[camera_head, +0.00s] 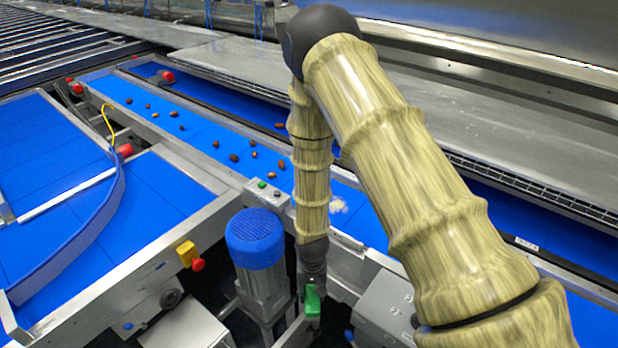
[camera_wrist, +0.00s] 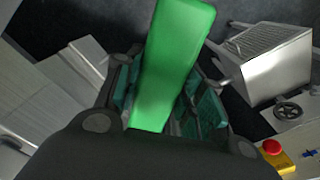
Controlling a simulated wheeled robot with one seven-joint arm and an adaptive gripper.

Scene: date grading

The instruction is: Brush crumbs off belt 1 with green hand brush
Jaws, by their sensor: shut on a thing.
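My gripper (camera_head: 313,284) points down in the head view, beside the blue motor and in front of the belt's near metal edge. It is shut on the green hand brush (camera_head: 313,302). In the wrist view the brush (camera_wrist: 167,60) runs up between the fingers of my gripper (camera_wrist: 165,100); its bristles cannot be made out. A small pale patch of crumbs (camera_head: 338,205) lies on the blue belt (camera_head: 205,130), just right of my forearm. The brush is apart from the crumbs. My arm hides part of the belt.
Several brown dates (camera_head: 233,157) lie on the belt to the left. A blue motor (camera_head: 255,240) stands close left of my gripper. A small button box (camera_head: 268,191) sits at the belt's edge. A yellow box with a red emergency stop (camera_head: 189,256) is on the side frame.

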